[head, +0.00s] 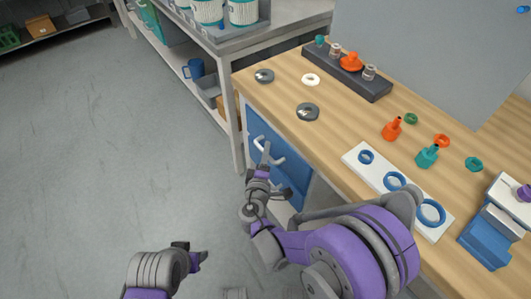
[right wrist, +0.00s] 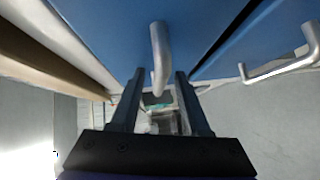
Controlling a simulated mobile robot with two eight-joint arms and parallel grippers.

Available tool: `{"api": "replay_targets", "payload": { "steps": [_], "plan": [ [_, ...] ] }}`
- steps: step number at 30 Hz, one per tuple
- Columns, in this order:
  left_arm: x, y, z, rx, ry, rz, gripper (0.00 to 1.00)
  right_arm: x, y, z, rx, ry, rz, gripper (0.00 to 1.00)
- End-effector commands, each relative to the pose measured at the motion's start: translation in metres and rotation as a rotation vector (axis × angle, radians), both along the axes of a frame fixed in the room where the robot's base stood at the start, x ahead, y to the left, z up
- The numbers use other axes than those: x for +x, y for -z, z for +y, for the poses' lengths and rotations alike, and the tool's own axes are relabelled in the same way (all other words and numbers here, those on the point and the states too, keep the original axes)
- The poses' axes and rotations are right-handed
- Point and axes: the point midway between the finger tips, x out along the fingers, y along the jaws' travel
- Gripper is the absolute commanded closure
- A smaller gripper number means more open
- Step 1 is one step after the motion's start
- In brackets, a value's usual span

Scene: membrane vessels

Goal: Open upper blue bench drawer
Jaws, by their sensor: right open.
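The upper blue bench drawer (head: 256,128) is in the front of the wooden bench and looks shut in the head view. Its pale bar handle (head: 275,160) is partly hidden by my right gripper (head: 262,164). In the right wrist view, the blue drawer front (right wrist: 105,25) fills the top. The handle (right wrist: 158,55) stands between the two open fingers of my right gripper (right wrist: 160,82); no clear contact shows. My left gripper (head: 195,257) is low over the floor, well away from the drawer; its finger opening cannot be made out.
A second handle (right wrist: 285,66) shows at the right of the wrist view. The wooden bench top (head: 345,125) carries a dark rack (head: 372,88), bottles, rings and a white ring plate (head: 375,171). A grey shelf bench stands beyond. The floor (head: 110,150) at left is clear.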

Motion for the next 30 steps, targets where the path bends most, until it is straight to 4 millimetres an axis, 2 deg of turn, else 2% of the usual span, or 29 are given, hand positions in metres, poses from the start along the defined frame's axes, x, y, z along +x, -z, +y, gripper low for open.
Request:
{"api": "replay_targets", "payload": {
  "steps": [10,18,30],
  "plan": [
    [0.0001,0.0004,0.0000,0.000,0.000,0.000,0.50,0.0045,0.0004,-0.0005,0.000,0.000,0.000,0.54],
    [0.0001,0.0004,0.0000,0.000,0.000,0.000,0.50,0.0043,0.0004,-0.0006,0.001,0.000,0.000,1.00],
    [0.0001,0.0004,0.0000,0.000,0.000,0.000,0.50,0.0042,0.0004,-0.0005,0.001,0.000,0.000,1.00]
  ]
}}
